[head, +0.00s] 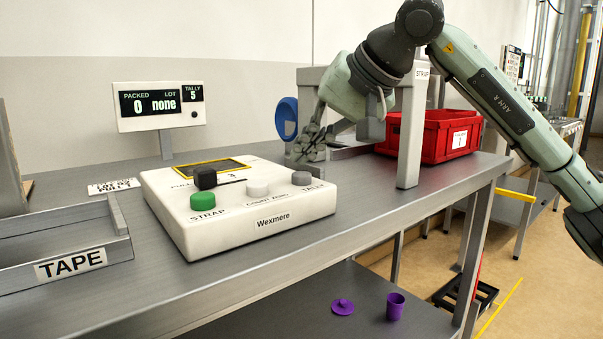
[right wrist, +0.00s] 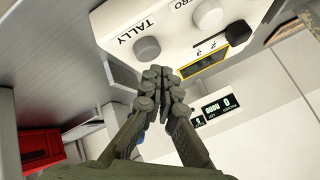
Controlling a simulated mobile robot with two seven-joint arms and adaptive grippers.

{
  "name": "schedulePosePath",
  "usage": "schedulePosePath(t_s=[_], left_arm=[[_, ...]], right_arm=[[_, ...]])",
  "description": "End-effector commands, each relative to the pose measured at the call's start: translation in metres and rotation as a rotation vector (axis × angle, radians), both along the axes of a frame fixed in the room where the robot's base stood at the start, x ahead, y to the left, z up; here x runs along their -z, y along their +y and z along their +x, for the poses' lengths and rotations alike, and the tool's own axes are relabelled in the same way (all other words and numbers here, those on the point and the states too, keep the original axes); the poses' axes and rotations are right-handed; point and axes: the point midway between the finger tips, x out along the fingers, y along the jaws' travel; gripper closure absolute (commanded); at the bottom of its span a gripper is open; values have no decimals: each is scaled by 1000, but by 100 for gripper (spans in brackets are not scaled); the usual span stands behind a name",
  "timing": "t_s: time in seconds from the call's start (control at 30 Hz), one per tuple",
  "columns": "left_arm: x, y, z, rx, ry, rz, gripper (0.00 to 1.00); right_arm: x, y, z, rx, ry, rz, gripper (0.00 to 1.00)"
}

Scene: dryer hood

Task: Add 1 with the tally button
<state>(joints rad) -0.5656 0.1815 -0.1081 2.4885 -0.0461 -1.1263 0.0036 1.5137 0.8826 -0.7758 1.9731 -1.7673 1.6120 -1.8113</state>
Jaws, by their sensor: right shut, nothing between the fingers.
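The white control box (head: 235,208) lies on the grey bench. Its grey tally button (head: 301,178) sits at the right end, above the printed word TALLY. In the right wrist view the tally button (right wrist: 147,48) shows just beyond my fingertips, uncovered. My right gripper (head: 308,150) is shut and empty, behind and above the button; the fingers (right wrist: 162,74) are together, and I see no clear contact with the button. The display (head: 160,105) reads PACKED 0, LOT none, TALLY 5. My left gripper is not in view.
The box also carries a green STRAP button (head: 203,201), a whitish button (head: 257,187) and a black knob (head: 205,177). A grey frame post (head: 411,135) and a red bin (head: 465,137) stand to the right. The TAPE tray (head: 70,262) is at left.

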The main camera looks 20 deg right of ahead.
Motion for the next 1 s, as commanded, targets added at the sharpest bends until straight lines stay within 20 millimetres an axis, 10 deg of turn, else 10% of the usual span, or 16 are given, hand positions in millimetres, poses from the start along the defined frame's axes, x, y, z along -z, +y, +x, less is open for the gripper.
schedulePosePath(t_s=[1.0], left_arm=[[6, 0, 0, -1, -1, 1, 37]], right_arm=[[9, 0, 0, 0, 0, 0, 100]])
